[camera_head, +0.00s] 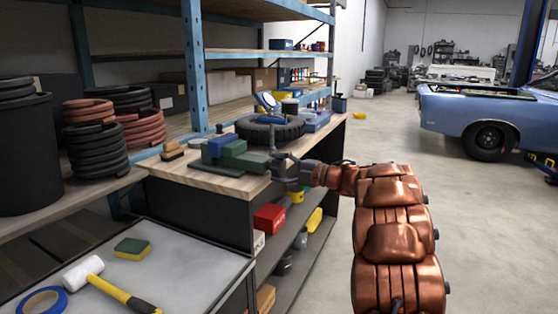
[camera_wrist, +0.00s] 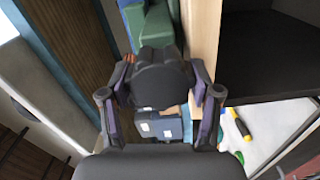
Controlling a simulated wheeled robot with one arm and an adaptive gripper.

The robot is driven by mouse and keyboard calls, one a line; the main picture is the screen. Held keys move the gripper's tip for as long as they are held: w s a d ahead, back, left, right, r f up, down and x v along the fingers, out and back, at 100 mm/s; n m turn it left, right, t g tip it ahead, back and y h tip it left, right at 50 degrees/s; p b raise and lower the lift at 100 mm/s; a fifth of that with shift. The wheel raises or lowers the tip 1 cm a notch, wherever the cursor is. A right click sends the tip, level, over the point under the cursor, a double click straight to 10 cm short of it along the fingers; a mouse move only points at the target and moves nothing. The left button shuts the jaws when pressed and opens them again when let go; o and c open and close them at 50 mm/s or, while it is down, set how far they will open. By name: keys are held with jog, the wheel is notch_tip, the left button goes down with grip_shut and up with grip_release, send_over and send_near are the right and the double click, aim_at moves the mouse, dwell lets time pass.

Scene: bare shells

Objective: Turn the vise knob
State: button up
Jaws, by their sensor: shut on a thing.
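A green vise with a blue part (camera_head: 230,152) sits on the wooden workbench top near its front edge. It also shows in the wrist view as green and blue blocks (camera_wrist: 150,22). The vise's dark round knob (camera_wrist: 160,82) is between my fingers in the wrist view. My gripper (camera_head: 284,170) reaches the vise's right end in the head view, where it hides most of the knob. In the wrist view my gripper (camera_wrist: 160,92) has one finger on each side of the knob and is shut on it.
The workbench top (camera_head: 185,178) also holds a large tire (camera_head: 270,132) behind the vise. A red box (camera_head: 269,217) stands on the shelf below. A grey cart top (camera_head: 170,262) with a hammer (camera_head: 112,288) and sponge (camera_head: 132,248) is at front left. Open floor lies to the right.

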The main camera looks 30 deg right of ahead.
jog(key=shift+m, duration=0.3)
jog(key=o, duration=1.1)
jog(key=v, duration=1.2)
